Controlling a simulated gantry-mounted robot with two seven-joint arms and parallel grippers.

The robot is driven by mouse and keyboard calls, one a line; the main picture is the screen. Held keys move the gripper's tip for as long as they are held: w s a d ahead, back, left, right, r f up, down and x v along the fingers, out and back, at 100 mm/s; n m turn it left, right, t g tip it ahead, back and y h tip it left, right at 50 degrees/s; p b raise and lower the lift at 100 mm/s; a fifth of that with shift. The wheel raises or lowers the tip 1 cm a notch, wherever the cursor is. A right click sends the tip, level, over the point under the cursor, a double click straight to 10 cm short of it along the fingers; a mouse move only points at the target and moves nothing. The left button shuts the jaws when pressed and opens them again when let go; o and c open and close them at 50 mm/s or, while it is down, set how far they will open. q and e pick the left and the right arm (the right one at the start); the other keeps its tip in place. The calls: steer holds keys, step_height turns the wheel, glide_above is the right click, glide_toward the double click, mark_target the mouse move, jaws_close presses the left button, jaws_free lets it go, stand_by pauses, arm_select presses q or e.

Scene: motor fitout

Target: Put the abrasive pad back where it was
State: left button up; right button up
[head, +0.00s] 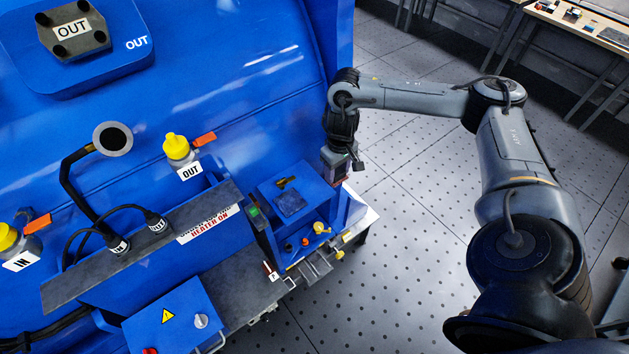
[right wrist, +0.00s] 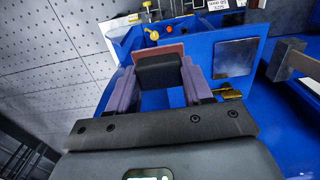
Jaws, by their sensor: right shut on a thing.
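The abrasive pad, a dark block with a reddish-brown face (right wrist: 160,72), sits between the two purple-grey fingers of my right gripper (right wrist: 160,78) in the right wrist view. The gripper is shut on it. In the head view my right gripper (head: 338,178) is at the right edge of the blue box-like tray (head: 262,190), and the pad is mostly hidden there. My left gripper is not in view.
A small brass-coloured piece (head: 286,183) lies beside the dark square. Yellow and red-orange small parts (head: 319,228) are at the tray's front. The big blue motor housing (head: 240,90) rises behind. Perforated floor (head: 410,230) is open at the right.

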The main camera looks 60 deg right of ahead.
steer(key=w+f, duration=0.1)
steer(key=w, duration=0.1)
steer(key=w+a+f, duration=0.1)
steer(key=w, duration=0.1)
steer(key=w+f, duration=0.1)
steer(key=w, duration=0.1)
steer(key=shift+a+f+p, duration=0.35)
steer(key=shift+a, duration=0.05)
steer(key=shift+f, duration=2.05)
steer(key=o, duration=1)
steer(key=shift+f, duration=0.1)
step_height(320, 180, up, 12)
steer(key=p, duration=0.4)
